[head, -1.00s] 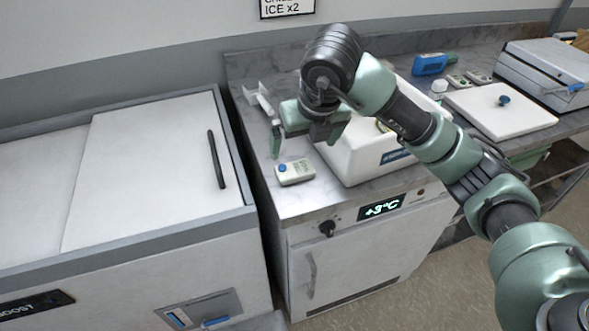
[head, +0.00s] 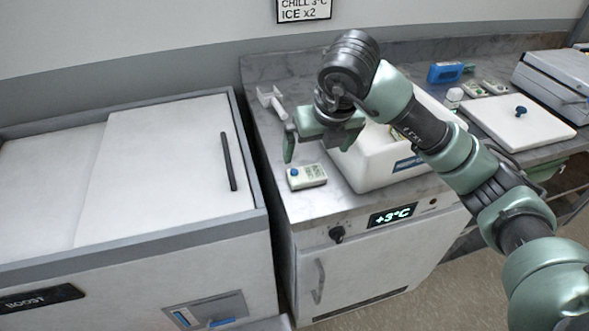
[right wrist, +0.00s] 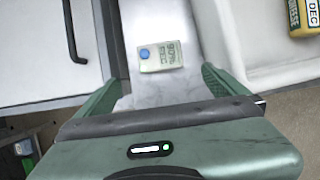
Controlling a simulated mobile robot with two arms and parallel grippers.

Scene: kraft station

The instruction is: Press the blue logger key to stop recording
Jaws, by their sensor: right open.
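The logger (head: 307,177) is a small pale box with a display and a round blue key (head: 294,172) on its left side. It lies on the marble counter near the front edge, left of the white box. In the right wrist view the logger (right wrist: 160,57) and its blue key (right wrist: 144,53) show ahead of and between the fingers. My right gripper (head: 308,158) is open and empty, just above and behind the logger in the head view, apart from it as far as I can tell. My left gripper is not in view.
A white open box (head: 375,170) stands right of the logger, partly behind my right arm. A white chest with a lid (head: 160,160) is at left. A fridge with a +3°C display (head: 393,215) is below the counter. A white holder (head: 271,101) stands behind.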

